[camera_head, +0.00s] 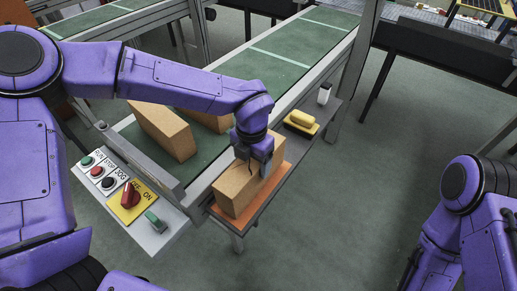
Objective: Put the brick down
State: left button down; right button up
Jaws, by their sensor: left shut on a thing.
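My left gripper (253,160) points down and is shut on a tan brick (240,190). The brick is over an orange mat (278,184) on the narrow grey side shelf beside the conveyor. I cannot tell whether the brick touches the mat. Two more tan bricks, one nearer (163,130) and one farther back and partly hidden by my left arm (211,122), sit on the green conveyor. My right arm shows at the lower right, with its gripper out of view.
A yellow object (300,119) and a small white-topped dark item (324,94) stand farther along the shelf (318,113). A control panel (155,238) with buttons and a red knob is at the near left. The floor to the right is clear.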

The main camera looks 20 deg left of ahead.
pick_arm(q)
jog(key=shift+w+d+f, duration=0.1)
jog(key=shift+f, duration=0.45)
jog(key=shift+c, duration=0.2)
grip_release()
jog(key=shift+f, duration=0.15)
notch_tip(320, 180, up, 12)
jog(key=shift+r, duration=0.15)
